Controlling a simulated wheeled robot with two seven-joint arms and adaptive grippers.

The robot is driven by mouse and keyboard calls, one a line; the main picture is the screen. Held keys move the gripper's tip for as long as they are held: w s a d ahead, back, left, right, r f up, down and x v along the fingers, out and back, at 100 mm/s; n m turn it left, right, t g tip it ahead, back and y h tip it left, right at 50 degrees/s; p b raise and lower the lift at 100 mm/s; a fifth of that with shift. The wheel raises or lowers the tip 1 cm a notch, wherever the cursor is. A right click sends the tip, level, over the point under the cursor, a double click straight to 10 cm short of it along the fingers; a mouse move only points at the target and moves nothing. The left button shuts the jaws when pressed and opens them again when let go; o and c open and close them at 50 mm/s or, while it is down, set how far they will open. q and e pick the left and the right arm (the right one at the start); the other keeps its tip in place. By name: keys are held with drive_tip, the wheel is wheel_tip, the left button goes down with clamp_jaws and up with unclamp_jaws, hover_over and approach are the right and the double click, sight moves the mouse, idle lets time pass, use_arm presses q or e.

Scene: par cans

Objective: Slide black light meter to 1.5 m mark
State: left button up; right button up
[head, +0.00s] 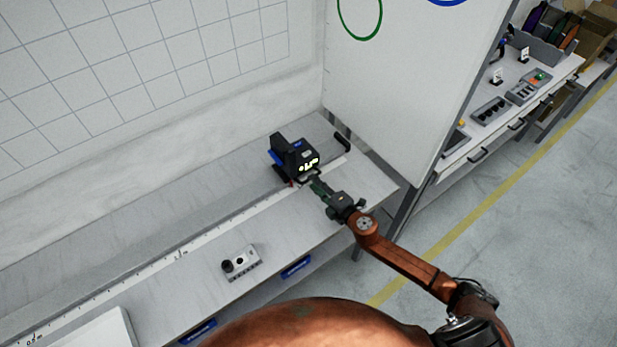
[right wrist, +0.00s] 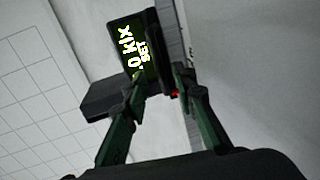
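The black light meter (head: 293,158) with blue parts and a lit yellow-green display stands on the bench at the far right end of the white scale strip (head: 225,229). Its display (right wrist: 137,48) fills the upper middle of the right wrist view. My right gripper (head: 313,183) is at the meter's near side, low by its base. In the right wrist view its two green fingers (right wrist: 158,85) are spread apart, with the meter's dark edge between them; contact is unclear. A small red mark shows by the meter's base. No 1.5 m label is readable there. My left gripper is out of view.
A small grey box with black knobs (head: 240,263) sits on the bench in front of the strip. A black handle-like object (head: 342,142) lies beyond the meter, near the white panel (head: 400,90). A white tray (head: 92,333) is at lower left.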

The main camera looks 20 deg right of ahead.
drive_tip(key=x, duration=0.2)
drive_tip(key=shift+w+f, duration=0.2)
drive_tip(key=shift+w, duration=0.2)
drive_tip(key=shift+w+f, duration=0.1)
drive_tip(key=shift+w, duration=0.25)
drive_tip(key=shift+w+a, duration=0.15)
drive_tip(key=shift+w, duration=0.1)
clamp_jaws()
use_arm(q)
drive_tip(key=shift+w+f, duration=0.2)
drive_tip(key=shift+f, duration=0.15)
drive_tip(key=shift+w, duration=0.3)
